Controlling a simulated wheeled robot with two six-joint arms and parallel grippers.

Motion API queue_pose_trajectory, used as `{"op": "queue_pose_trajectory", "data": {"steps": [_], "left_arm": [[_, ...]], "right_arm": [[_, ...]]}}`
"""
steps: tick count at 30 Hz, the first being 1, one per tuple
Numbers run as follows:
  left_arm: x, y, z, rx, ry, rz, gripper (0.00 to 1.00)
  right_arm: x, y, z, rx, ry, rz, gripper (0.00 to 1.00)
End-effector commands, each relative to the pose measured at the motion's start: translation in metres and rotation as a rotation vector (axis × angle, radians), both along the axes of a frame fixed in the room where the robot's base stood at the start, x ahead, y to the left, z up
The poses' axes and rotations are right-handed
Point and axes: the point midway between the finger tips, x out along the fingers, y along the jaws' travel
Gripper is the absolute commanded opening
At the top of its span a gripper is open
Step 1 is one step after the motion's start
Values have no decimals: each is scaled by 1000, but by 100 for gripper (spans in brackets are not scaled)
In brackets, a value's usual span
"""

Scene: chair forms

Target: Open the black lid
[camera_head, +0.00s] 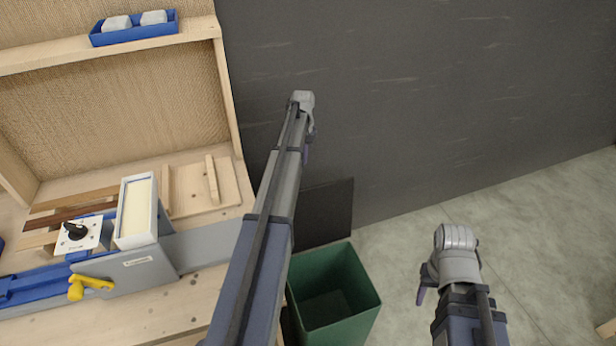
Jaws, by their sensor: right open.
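A black lid (325,212) stands upright behind a green bin (335,298), a flat dark panel at the bin's back edge. The bin's top is uncovered and its inside shows empty. My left arm crosses in front of the lid's left part and hides it. My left gripper (307,152) is beyond and above the lid, close in the picture to the dark wall; its fingers are too small to tell open from shut. My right gripper (421,296) is open and empty, right of the bin over the floor, apart from bin and lid.
A wooden workbench (190,310) on the left carries a grey device (130,272) with a yellow handle (88,286) and a black knob (76,231). A blue tray (135,30) sits on the shelf above. The dark wall (440,110) closes the back.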

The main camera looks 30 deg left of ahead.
Motion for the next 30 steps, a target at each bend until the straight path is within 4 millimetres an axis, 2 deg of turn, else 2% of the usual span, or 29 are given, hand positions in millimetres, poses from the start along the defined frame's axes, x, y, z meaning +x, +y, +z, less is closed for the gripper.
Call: {"op": "queue_pose_trajectory", "data": {"steps": [8, 29, 30], "left_arm": [[0, 0, -16, 0, 0, -3, 0], [1, 0, -106, 0, 0, -4, 0], [-5, -6, -99, 0, 0, -5, 0]], "right_arm": [[0, 0, -16, 0, 0, 0, 50], [0, 0, -107, 0, 0, 1, 50], [0, 0, -99, 0, 0, 1, 50]]}}
